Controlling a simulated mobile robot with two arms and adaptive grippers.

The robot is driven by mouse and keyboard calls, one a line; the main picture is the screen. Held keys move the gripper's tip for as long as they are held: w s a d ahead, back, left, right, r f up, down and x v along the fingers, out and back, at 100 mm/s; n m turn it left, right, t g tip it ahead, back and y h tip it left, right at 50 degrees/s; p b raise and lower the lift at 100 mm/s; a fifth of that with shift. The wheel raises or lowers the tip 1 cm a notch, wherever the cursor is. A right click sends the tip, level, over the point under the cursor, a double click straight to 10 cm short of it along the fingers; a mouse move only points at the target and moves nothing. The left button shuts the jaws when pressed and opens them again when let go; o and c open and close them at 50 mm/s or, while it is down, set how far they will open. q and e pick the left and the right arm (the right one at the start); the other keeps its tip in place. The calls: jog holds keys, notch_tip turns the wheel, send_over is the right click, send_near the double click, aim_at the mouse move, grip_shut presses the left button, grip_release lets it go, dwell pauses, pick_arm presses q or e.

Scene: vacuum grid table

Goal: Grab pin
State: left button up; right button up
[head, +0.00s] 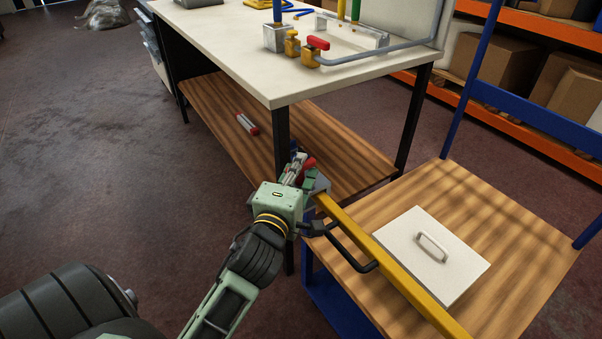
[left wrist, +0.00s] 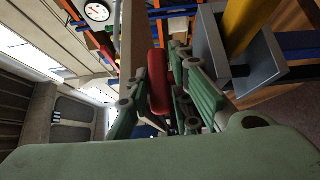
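A red handle-like piece, likely the pin (left wrist: 158,82), stands between the fingers of my left gripper (left wrist: 165,95) in the left wrist view. Its lower end is hidden by the fingers. My right gripper is in neither view.
The cart's wooden top (head: 510,200) carries a white plate with a handle (head: 440,262). The white-topped table (head: 230,40) stands behind, with a red-and-white item (head: 247,124) on its wooden lower shelf (head: 340,150). Orange shelving with boxes (head: 490,62) is at right.

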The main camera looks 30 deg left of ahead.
pick_arm(q)
grip_shut()
jog(key=shift+r, duration=0.1)
